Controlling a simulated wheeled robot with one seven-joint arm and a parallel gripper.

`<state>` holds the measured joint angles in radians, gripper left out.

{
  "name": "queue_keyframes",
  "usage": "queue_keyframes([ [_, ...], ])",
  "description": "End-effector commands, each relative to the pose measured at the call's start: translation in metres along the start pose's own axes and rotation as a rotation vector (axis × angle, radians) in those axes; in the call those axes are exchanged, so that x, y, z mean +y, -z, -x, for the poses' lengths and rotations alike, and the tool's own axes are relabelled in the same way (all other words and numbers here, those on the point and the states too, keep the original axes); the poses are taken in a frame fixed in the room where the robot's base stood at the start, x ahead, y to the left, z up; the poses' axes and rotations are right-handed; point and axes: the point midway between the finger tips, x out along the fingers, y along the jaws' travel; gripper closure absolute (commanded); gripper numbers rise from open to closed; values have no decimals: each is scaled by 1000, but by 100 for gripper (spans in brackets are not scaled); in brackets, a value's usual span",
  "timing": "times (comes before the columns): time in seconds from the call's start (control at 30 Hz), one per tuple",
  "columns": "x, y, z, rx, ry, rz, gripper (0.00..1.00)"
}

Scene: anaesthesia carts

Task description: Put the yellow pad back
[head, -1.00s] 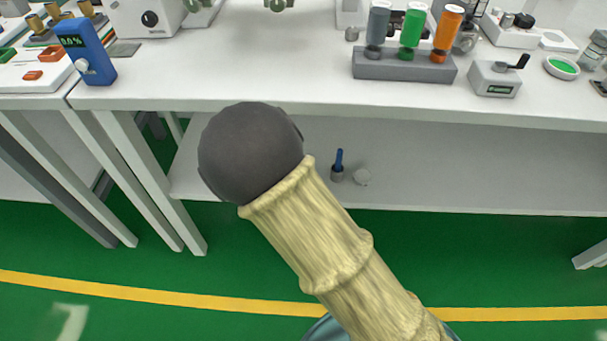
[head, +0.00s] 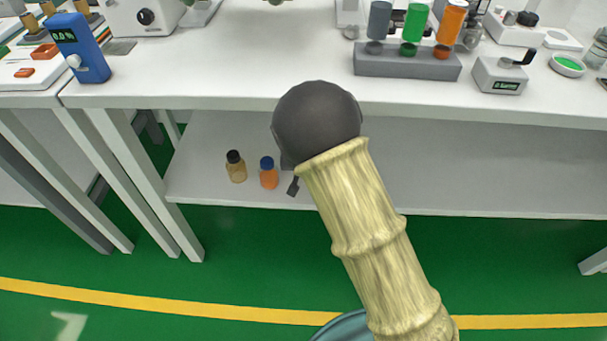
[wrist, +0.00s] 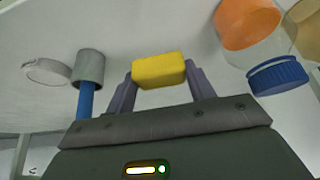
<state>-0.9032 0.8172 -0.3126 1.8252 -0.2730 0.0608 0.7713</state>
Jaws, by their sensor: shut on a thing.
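The yellow pad (wrist: 158,70) is a small block with rounded edges, held between the two grey fingers of my gripper (wrist: 159,77) in the wrist view. My gripper is shut on it. In the head view a dark bit of my gripper (head: 293,187) shows below my arm, over the lower shelf (head: 215,190). The pad is hidden there behind my arm. The wrist view looks upside down, with the pale shelf surface behind the pad. I cannot tell whether the pad touches the shelf.
An orange bottle with a blue cap (head: 268,172) and a tan bottle with a black cap (head: 235,166) stand left of my gripper. A grey cup (wrist: 89,66) holding a blue stick and a white round dish (wrist: 46,72) are on the pad's other side. The tabletop (head: 215,75) overhangs the shelf.

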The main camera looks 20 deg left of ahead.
Motion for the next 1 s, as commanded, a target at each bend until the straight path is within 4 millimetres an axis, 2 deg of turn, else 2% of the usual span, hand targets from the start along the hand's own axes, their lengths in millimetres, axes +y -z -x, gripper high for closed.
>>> queue_keyframes([
  [0.27, 0, -18, -30, -1, -1, 1, 71],
  [0.7, 0, -20, -34, 0, 0, 0, 71],
  [0.73, 0, -19, -33, 0, 0, 0, 40],
  [0.8, 0, -19, -32, 0, 0, 0, 27],
  [1.0, 0, -19, -32, 0, 0, 0, 25],
])
